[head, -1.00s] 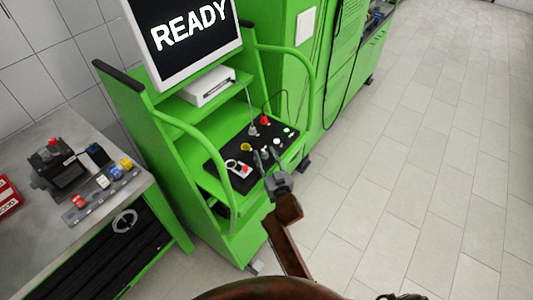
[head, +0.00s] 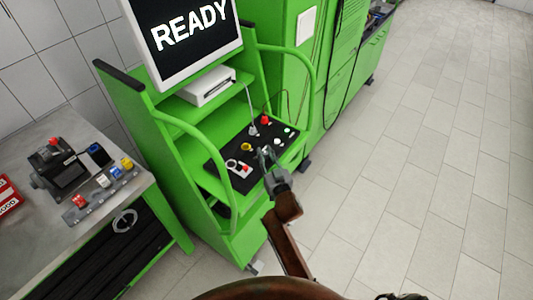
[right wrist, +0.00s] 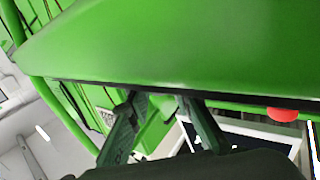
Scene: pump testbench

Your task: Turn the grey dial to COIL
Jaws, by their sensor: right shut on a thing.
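My right gripper (head: 266,155) is over the front right part of the black control panel (head: 225,153). Its fingers are shut on the grey dial, which they almost wholly hide; which mark the dial points to cannot be read. In the right wrist view the two dark fingers (right wrist: 158,108) stand in front of a green surface, and the dial cannot be made out there. My left gripper is not in view.
Around the gripper on the panel are a yellow knob (head: 246,147), a red button (head: 265,120) and a white switch box with a red button (head: 240,169). Green rails flank the panel. A screen (head: 185,35) reads READY. A workbench (head: 60,125) stands left.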

